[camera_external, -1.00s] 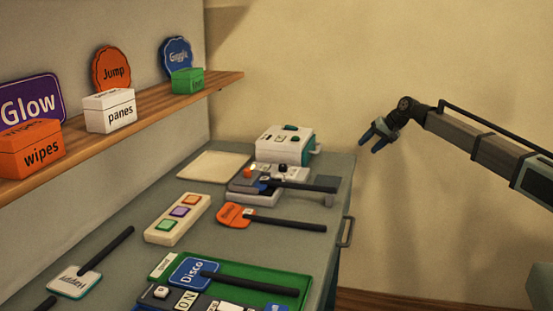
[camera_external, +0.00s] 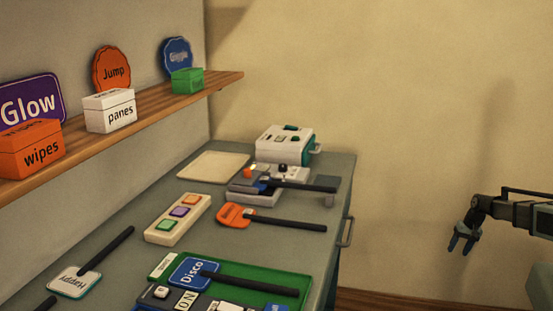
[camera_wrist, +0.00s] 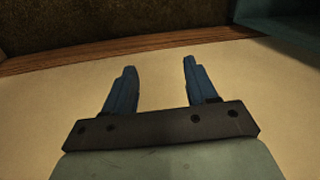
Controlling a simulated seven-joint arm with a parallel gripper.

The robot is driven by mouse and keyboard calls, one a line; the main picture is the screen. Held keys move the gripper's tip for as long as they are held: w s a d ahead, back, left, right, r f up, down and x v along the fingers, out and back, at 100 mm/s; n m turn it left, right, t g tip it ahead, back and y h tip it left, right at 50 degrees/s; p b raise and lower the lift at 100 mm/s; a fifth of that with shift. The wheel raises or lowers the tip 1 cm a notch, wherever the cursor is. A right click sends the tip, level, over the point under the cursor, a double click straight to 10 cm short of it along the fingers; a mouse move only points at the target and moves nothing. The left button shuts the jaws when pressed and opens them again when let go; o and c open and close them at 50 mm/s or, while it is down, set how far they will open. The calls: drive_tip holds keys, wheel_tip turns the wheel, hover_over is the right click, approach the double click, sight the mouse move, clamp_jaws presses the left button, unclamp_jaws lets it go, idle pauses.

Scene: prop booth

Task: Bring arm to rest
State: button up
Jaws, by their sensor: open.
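My gripper (camera_external: 462,240) hangs at the right of the external view, well clear of the counter, with its blue fingers pointing down. In the wrist view my gripper (camera_wrist: 156,88) shows two blue fingers spread apart with nothing between them. It is open and empty. Beyond the fingers the wrist view shows a plain pale surface and a brown wooden strip (camera_wrist: 120,54).
The grey counter (camera_external: 135,235) holds a green tray (camera_external: 305,282), a Disco sign (camera_external: 190,272), an orange paddle (camera_external: 232,215), a three-button panel (camera_external: 163,235) and a white machine (camera_external: 275,147). A shelf (camera_external: 160,108) carries boxes and signs. The space right of the counter is free.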

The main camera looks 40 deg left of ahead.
drive_tip(key=s+d+f+g+h, duration=0.1)
drive_tip(key=s+d+f, duration=0.65)
drive_tip(key=d, duration=0.25)
drive_tip(key=s+d+f+g, duration=0.2)
drive_tip(key=s+d, duration=0.4)
drive_tip(key=s, duration=0.4)
drive_tip(key=s+d+f+m+g+h, duration=0.1)
drive_tip(key=s+d+f+g, duration=0.1)
drive_tip(key=s+d, duration=0.4)
drive_tip(key=s+d+f+g, duration=0.1)
drive_tip(key=s+d, duration=0.5)
drive_tip(key=s, duration=0.8)
drive_tip(key=shift+f+g+h, duration=0.3)
drive_tip(key=shift+f+g, duration=0.1)
drive_tip(key=shift+f, duration=0.45)
